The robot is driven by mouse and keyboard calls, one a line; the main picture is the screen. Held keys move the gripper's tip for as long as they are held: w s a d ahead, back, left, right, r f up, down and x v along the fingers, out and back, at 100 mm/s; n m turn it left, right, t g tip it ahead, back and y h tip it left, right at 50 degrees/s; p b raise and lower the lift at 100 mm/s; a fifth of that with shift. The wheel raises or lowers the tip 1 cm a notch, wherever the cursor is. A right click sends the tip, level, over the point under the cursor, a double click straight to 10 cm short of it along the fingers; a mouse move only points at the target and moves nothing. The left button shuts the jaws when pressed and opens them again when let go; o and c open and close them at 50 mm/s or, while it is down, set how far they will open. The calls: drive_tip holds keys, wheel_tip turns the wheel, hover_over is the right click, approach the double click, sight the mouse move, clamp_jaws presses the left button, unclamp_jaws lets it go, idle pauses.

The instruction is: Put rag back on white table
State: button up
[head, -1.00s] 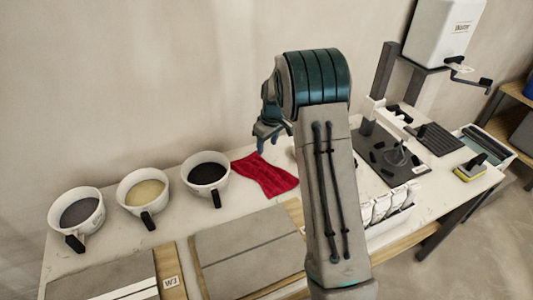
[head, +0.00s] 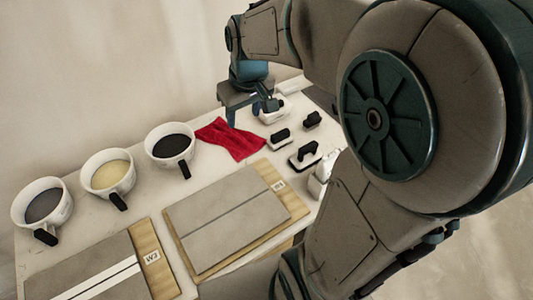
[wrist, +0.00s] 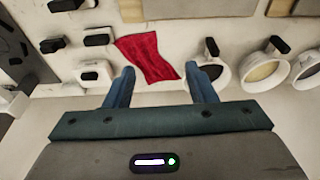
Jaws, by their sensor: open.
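The red rag (head: 234,141) lies flat and slightly creased on the white table (head: 92,222), between the dark-filled bucket and several small black-and-white tools. In the wrist view the rag (wrist: 153,58) shows beyond and between my fingertips. My gripper (head: 251,113) is open and empty, with its fingers at the rag's far end in the head view. I cannot tell its exact height above the table. In the wrist view my gripper (wrist: 162,76) has both fingers apart, with nothing held between them.
Three white buckets with black handles, the dark-filled one (head: 171,146) nearest the rag, stand along the back left. Tile boards (head: 234,217) lie in front. Black-handled tools (head: 307,154) stand to the rag's right. The wall is close behind the table.

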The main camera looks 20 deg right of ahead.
drive_tip(key=s+m, duration=0.2)
drive_tip(key=s, duration=1.1)
drive_tip(key=shift+s+f+t+h, duration=0.2)
drive_tip(key=shift+t+h, duration=0.1)
